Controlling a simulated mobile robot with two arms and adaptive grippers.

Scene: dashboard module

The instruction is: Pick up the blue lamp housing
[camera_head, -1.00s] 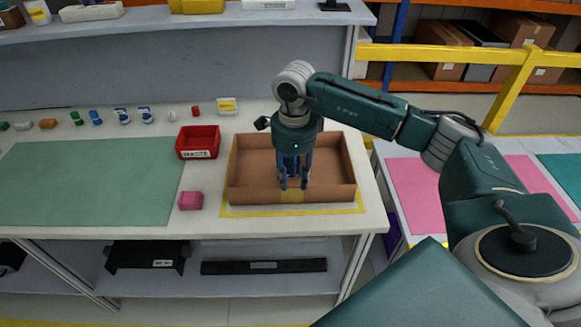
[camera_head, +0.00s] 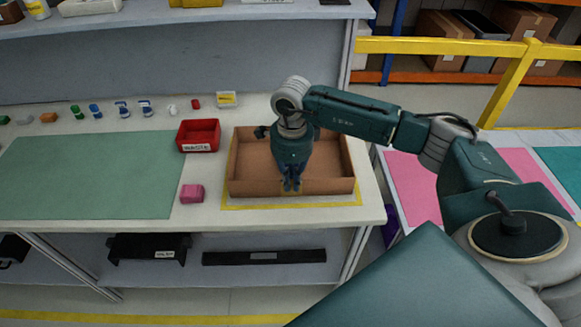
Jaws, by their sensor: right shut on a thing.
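My right gripper (camera_head: 291,186) points down inside the brown cardboard box (camera_head: 245,187), near its front wall. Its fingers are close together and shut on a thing. That thing is almost wholly hidden by the fingers and hand; a bluish tint there fits the blue lamp housing, but its shape cannot be made out. My left gripper is not in view.
A red waste bin (camera_head: 199,135) stands left of the box, with a pink block (camera_head: 192,193) in front of it. Several small parts, one a blue piece (camera_head: 95,111), line the table's back. The green mat (camera_head: 85,175) is bare.

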